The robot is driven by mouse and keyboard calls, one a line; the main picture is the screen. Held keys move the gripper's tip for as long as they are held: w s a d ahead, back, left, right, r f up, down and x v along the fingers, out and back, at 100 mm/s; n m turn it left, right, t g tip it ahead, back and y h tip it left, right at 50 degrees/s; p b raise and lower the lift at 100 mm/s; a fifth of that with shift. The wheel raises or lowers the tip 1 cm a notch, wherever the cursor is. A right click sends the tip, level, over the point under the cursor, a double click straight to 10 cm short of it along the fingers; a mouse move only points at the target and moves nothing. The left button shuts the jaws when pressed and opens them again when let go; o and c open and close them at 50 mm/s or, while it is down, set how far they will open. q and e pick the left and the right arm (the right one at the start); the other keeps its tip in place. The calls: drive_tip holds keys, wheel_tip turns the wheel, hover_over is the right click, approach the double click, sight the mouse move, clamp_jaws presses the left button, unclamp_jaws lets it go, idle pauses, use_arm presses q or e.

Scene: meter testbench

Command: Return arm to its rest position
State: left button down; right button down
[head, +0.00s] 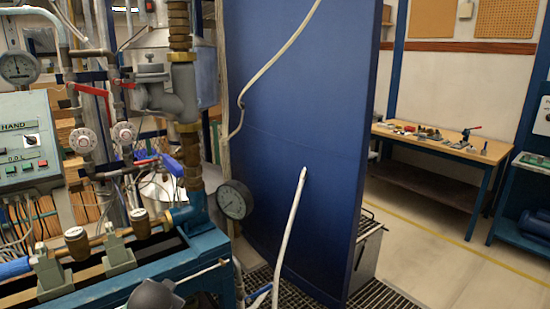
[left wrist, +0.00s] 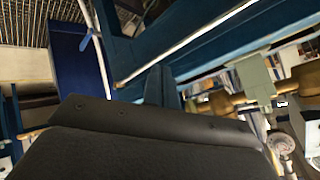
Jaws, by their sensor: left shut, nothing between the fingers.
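My left gripper (left wrist: 155,118) fills the lower part of the left wrist view as a dark, close-up shape. It is shut, with nothing seen held in it. In the head view, a dark grey rounded part, likely of my left arm, shows at the bottom edge, in front of the blue bench frame (head: 205,275). My right gripper is in neither view.
The testbench stands at left with brass pipes (head: 76,242), a round gauge (head: 235,200), red-handled valves and a control box (head: 28,145). A tall blue panel (head: 290,120) and a white hose (head: 290,235) stand close by. A wooden worktable (head: 440,145) is at right, with open floor before it.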

use_arm(q)
drive_tip(key=s+d+f+n+g+h, duration=0.1)
drive_tip(key=s+d+f, duration=0.3)
drive_tip(key=s+f, duration=0.5)
drive_tip(key=s+d+f+g+h, duration=0.1)
drive_tip(key=s+d+f+g, duration=0.3)
drive_tip(key=s+f, duration=0.6)
drive_tip(key=s+d+f+n+g+h, duration=0.1)
drive_tip(key=s+d+f+g, duration=0.1)
drive_tip(key=s+d+f, duration=0.3)
drive_tip(key=s+f, duration=0.4)
drive_tip(key=s, duration=0.7)
drive_tip(key=shift+d+f+n+g+h, duration=0.15)
drive_tip(key=shift+d+n+g+h, duration=0.15)
drive_tip(key=shift+g, duration=0.1)
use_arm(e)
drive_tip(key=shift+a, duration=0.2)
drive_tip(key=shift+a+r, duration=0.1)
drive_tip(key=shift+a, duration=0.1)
use_arm(q)
drive_tip(key=c, duration=2.2)
unclamp_jaws()
drive_tip(key=shift+w, duration=0.1)
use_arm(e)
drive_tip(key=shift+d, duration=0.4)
